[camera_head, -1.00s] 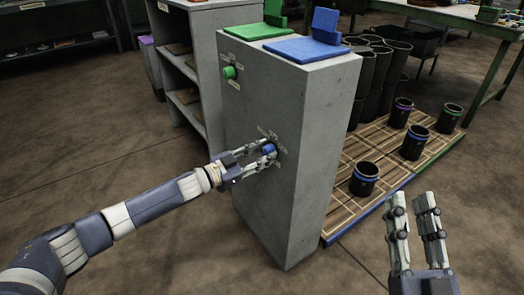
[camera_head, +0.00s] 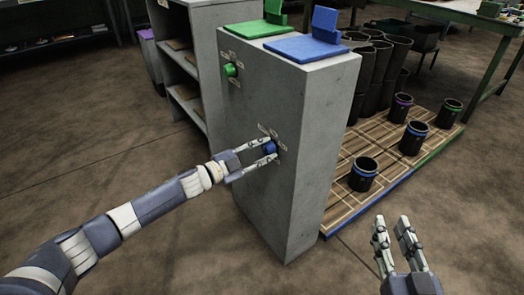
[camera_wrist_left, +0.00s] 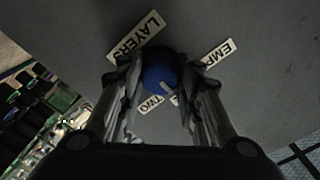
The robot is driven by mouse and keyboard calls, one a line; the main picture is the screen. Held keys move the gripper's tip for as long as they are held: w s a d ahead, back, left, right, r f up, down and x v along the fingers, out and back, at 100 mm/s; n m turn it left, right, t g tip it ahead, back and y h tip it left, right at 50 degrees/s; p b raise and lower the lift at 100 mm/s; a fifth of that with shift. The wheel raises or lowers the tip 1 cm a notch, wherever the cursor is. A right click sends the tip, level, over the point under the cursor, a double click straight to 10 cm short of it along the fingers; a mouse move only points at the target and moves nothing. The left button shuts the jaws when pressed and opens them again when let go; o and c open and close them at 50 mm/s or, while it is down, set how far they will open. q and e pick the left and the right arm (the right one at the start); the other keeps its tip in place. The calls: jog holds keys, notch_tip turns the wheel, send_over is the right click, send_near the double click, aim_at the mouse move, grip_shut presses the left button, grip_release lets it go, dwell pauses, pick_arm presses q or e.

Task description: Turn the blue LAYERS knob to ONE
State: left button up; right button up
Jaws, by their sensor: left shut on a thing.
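The blue LAYERS knob (camera_head: 269,148) is on the front of a grey cabinet (camera_head: 315,150). My left gripper (camera_head: 272,150) has one finger on each side of the knob and is shut on it. In the left wrist view the knob (camera_wrist_left: 158,77) sits between the fingertips. Its white pointer mark aims to the lower right, toward a label mostly hidden by the right finger. The LAYERS label (camera_wrist_left: 137,37), the TWO label (camera_wrist_left: 151,103) and a label starting "EMP" (camera_wrist_left: 218,52) surround it. My right gripper (camera_head: 391,222) is open and empty at the lower right.
A green knob (camera_head: 230,70) is higher on the same cabinet face. Blue (camera_head: 300,48) and green (camera_head: 250,29) plates lie on top. Black banded sleeves stand on a wooden pallet (camera_head: 385,145) to the right. A shelf (camera_head: 195,30) stands behind left.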

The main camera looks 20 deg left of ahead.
pick_arm(q)
jog(key=o, duration=1.1)
jog(key=v, duration=1.2)
